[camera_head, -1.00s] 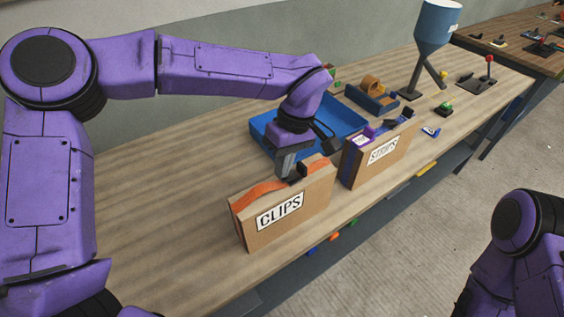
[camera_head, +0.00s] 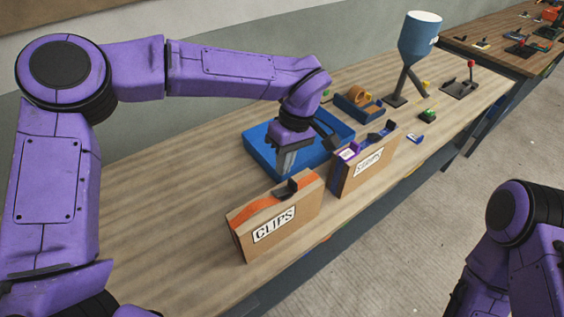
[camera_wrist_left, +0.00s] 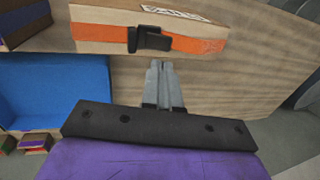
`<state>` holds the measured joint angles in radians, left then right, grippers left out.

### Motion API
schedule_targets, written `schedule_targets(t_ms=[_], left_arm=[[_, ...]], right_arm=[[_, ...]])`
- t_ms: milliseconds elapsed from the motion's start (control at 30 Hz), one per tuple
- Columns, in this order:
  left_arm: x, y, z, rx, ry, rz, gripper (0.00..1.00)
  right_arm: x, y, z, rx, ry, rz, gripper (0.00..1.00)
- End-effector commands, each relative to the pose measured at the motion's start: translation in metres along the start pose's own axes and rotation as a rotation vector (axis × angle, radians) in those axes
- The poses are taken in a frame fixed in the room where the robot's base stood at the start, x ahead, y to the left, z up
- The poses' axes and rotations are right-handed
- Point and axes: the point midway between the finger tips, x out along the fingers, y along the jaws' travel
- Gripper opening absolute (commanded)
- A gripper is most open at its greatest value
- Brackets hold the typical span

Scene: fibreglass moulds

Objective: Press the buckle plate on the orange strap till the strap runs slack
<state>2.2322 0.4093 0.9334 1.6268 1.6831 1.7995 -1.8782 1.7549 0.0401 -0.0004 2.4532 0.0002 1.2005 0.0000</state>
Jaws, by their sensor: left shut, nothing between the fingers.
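A cardboard box labelled CLIPS (camera_head: 250,244) stands on the bench with an orange strap (camera_head: 252,210) over its top. The strap (camera_wrist_left: 200,46) looks flat along the box in the left wrist view; I cannot tell how tight it is. The black buckle (camera_head: 292,187) sits on the strap towards the box's right end; it also shows in the wrist view (camera_wrist_left: 148,39). My left gripper (camera_head: 284,173) is shut and empty, behind the box and apart from the buckle. Its fingertips (camera_wrist_left: 160,65) show just beside the box edge. My right arm shows at right, its gripper out of frame.
A blue tray (camera_head: 258,165) lies behind my left gripper. A tape dispenser (camera_head: 354,106) and a blue hopper (camera_head: 419,35) stand farther back. The bench left of the CLIPS box is clear.

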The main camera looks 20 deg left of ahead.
Motion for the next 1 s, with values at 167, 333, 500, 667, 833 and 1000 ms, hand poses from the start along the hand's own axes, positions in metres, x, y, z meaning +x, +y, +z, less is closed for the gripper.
schedule_targets(t_ms=[167, 333, 500, 667, 833, 1000], left_arm=[[-0.039, 0.006, 0.000, -0.002, 0.004, 0.008, 0.00], [-0.071, 0.008, 0.000, -0.001, 0.003, 0.007, 0.00], [-0.085, 0.009, 0.000, -0.001, 0.002, 0.005, 0.00], [-0.086, 0.009, 0.000, 0.000, 0.001, 0.005, 0.00], [-0.086, 0.009, 0.000, 0.000, 0.001, 0.005, 0.00], [-0.086, 0.009, 0.000, 0.000, 0.001, 0.005, 0.00]], right_arm=[[0.018, -0.001, 0.008, -0.001, -0.003, 0.001, 0.46], [0.019, -0.002, 0.009, -0.001, -0.002, 0.000, 0.46], [0.019, -0.002, 0.009, -0.001, -0.002, 0.000, 0.46], [0.019, -0.002, 0.009, -0.001, -0.002, 0.000, 0.46], [0.019, -0.002, 0.009, -0.001, -0.002, 0.000, 0.46], [0.019, -0.002, 0.009, -0.001, -0.002, 0.000, 0.46]])
